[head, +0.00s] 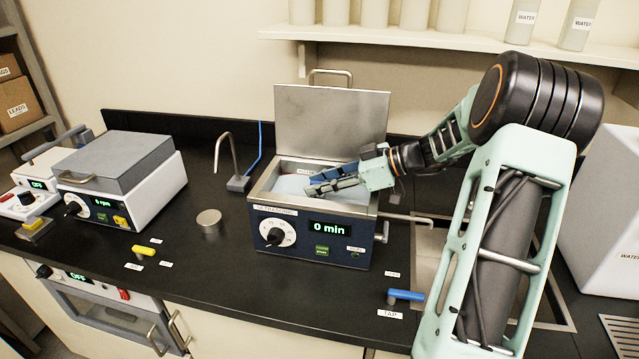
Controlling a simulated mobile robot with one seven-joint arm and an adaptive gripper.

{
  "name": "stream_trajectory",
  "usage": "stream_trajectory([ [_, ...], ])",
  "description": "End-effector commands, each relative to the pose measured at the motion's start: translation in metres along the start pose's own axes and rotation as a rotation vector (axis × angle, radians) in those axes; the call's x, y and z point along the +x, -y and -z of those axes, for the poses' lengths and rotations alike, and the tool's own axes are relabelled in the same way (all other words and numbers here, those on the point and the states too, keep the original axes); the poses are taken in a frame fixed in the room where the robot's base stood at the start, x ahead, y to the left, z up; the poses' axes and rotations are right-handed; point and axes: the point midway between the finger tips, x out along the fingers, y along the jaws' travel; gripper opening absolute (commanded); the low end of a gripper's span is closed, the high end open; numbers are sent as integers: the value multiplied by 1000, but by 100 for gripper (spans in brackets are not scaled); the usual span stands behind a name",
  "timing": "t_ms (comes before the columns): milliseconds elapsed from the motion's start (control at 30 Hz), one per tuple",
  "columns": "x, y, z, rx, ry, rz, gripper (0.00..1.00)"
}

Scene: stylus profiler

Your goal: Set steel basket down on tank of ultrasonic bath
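The ultrasonic bath (313,239) stands on the black bench with its display reading "0 min". Its steel lid (331,118) is raised at the back, so the tank (264,183) is open, with a pale bluish surface inside. My gripper (312,190) reaches in from the right, low over the tank opening, with its fingers pointing left. I cannot make out the steel basket; the fingers and tank rim may hide it. Whether the fingers are closed on anything is too small to tell.
A grey-lidded device (125,175) stands at the left. A thin curved spout (222,150) and a round metal disc (209,219) are left of the bath. A blue tap handle (406,295) and a sink lie to the right. A shelf with containers (440,38) is above.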

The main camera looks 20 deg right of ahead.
Motion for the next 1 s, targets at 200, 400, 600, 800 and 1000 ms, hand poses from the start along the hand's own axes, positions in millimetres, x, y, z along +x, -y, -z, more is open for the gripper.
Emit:
stream_trajectory([
  [200,-2,0,4,0,0,0,28],
  [400,-36,-1,0,-2,1,-6,28],
  [600,-81,-1,0,-1,2,-5,28],
  [800,-111,0,1,-1,1,-1,28],
  [1000,-121,0,2,0,0,0,28],
])
